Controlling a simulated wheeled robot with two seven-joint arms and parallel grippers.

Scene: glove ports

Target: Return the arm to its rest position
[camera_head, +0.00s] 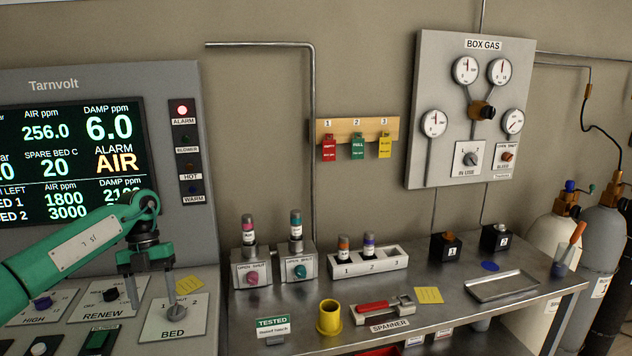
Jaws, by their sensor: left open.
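My left arm, green with dark joints, comes in from the left in the head view. Its gripper (149,287) points down with its two fingers apart, and nothing shows between them. It is over the sloped control desk, near the BED panel (172,322) with its knob. The fingers partly cover the area between the RENEW panel (105,298) and the BED panel; I cannot tell whether they touch it. My right gripper does not show.
A steel bench (450,310) to the right holds two valve blocks, a white rack (367,263), a yellow cup (329,318), a red-handled spanner (378,306) and a metal tray (502,286). A monitor (72,150) stands behind my left arm. Gas cylinders (597,250) stand far right.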

